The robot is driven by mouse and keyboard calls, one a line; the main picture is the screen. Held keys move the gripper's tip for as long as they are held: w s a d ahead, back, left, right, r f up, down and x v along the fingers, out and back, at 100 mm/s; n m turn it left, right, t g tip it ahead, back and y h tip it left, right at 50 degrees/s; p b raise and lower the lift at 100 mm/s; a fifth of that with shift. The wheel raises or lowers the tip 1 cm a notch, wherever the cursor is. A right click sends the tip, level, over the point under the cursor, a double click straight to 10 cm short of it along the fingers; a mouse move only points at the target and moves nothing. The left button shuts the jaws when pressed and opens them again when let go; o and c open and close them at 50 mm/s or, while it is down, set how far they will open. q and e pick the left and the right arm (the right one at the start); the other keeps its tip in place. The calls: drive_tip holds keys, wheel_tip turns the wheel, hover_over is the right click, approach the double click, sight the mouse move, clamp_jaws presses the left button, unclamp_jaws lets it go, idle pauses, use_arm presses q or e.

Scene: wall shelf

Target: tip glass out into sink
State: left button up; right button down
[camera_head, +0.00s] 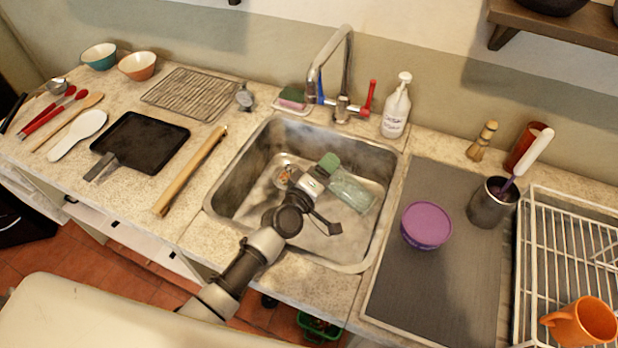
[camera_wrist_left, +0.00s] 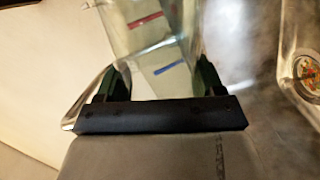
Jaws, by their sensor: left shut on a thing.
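The sink (camera_head: 232,178) is a steel basin below the faucet (camera_head: 345,75). My left gripper (camera_head: 330,172) is inside the sink's outline, shut on a clear, greenish glass (camera_head: 353,190). The glass lies strongly tilted, almost on its side, its far end pointing right and down in the head view. I cannot tell whether it touches the basin floor or holds any liquid. In the left wrist view the glass (camera_wrist_left: 150,40) is between the two dark fingers (camera_wrist_left: 160,82), with red and blue marks showing on or through it. My right gripper is out of view.
The drain (camera_head: 284,176) shows left of my gripper and in the wrist view (camera_wrist_left: 309,68). A purple-lidded tub (camera_head: 427,225) and a dark cup (camera_head: 491,203) stand right of the sink. A soap bottle (camera_head: 397,107) stands behind; a wooden stick (camera_head: 190,170) lies left.

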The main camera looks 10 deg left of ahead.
use_arm(q)
drive_tip(key=shift+w+a+r+n, duration=0.1)
drive_tip(key=shift+w+a+n, duration=0.1)
drive_tip(key=shift+a+n, duration=0.3)
drive_tip(key=shift+w+a+r+n, duration=0.1)
drive_tip(key=shift+w+a+n, duration=0.1)
drive_tip(key=shift+a+n, duration=0.3)
idle(0.8)
drive_tip(key=shift+w+a+n+b, duration=0.1)
drive_tip(key=shift+a+n+b, duration=0.15)
drive_tip(key=shift+n, duration=0.85)
idle(1.3)
